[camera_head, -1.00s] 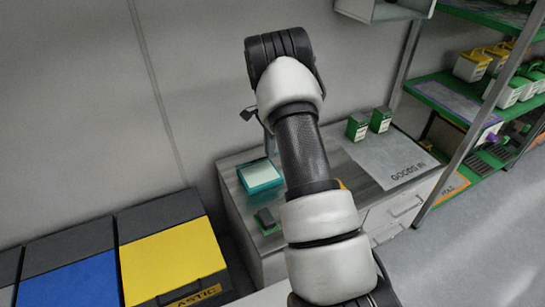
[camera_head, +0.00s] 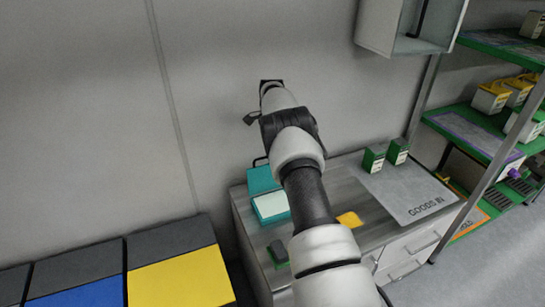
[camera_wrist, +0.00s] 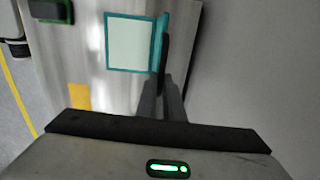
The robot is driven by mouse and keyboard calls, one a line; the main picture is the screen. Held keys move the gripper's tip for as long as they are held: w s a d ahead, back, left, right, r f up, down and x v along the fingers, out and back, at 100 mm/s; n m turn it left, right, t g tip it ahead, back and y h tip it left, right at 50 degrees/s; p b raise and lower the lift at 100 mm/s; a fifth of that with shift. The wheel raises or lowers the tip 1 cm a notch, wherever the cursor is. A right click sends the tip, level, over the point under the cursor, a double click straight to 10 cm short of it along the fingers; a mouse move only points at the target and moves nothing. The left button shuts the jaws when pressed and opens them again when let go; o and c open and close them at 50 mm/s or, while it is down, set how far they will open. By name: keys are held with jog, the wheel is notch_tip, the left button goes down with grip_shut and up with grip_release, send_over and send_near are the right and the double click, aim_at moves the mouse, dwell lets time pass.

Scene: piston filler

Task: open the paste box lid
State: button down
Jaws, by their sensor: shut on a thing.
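The paste box is a small teal box with a pale face (camera_head: 271,207), at the back left of the worktop in the head view. Its teal lid (camera_head: 262,180) stands raised at the rear edge, on the wall side. In the wrist view the pale face (camera_wrist: 130,42) shows inside a teal rim, and the lid (camera_wrist: 161,38) is seen nearly edge-on at the right. A dark handle (camera_wrist: 166,55) is on the lid. My gripper (camera_wrist: 163,92) is shut on this handle. In the head view my arm hides the gripper.
Two green-and-white cartons (camera_head: 385,155) stand by the grey GOODS IN mat (camera_head: 410,190). The wall is close behind the box. Shelves (camera_head: 490,140) stand at the right, lidded bins (camera_head: 180,275) at the left.

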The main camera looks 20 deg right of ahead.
jog(key=shift+w+f, duration=0.25)
jog(key=shift+f, duration=0.25)
jog(key=shift+w, duration=0.2)
jog(key=c, duration=1.9)
grip_release()
jog(key=shift+f, duration=0.1)
jog(key=shift+r, duration=0.2)
jog(key=shift+w, duration=0.1)
notch_tip(320, 180, up, 17)
jog(key=p, duration=0.6)
jog(key=shift+s+r, duration=0.2)
jog(key=shift+s, duration=0.2)
